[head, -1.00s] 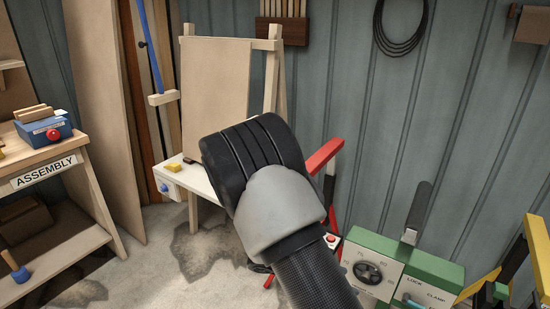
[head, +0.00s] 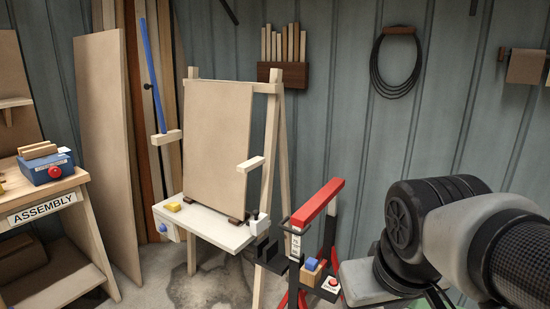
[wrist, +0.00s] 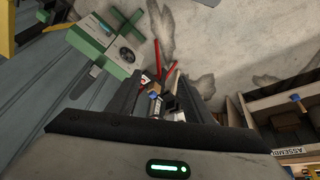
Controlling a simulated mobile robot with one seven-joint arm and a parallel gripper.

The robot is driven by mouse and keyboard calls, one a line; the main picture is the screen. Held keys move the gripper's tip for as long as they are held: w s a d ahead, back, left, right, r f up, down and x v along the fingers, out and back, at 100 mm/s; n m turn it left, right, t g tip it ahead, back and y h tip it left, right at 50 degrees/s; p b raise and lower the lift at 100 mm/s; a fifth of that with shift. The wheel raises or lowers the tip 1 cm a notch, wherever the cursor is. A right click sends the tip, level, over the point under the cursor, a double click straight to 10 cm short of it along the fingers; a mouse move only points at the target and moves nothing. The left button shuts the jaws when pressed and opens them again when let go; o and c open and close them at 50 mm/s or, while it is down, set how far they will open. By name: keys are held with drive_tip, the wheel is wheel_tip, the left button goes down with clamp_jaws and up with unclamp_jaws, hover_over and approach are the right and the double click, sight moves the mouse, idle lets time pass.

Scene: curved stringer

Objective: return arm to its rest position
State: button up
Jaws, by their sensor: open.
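In the wrist view my gripper (wrist: 163,88) has its two dark fingers spread apart, with no object visibly held between them. The grey body of my gripper fills the bottom of that view. The floor, red stand legs and small blue and brown items show beyond the fingers. In the head view my arm (head: 450,235) comes in from the right edge, its black and grey joint at the lower right. I cannot clearly make out my gripper there.
A red-topped stand (head: 318,203) with small blocks is left of my arm. An easel (head: 278,150) holds a tan board (head: 215,135) over a white tray (head: 205,222). The assembly bench (head: 85,182) stands at left. A green machine (wrist: 100,42) appears in the wrist view.

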wheel_tip(320, 180, up, 25)
drive_tip(key=s+m+t+p, duration=0.1)
drive_tip(key=p, duration=2.2)
drive_tip(key=shift+s+a, duration=0.3)
drive_tip(key=shift+a, duration=0.1)
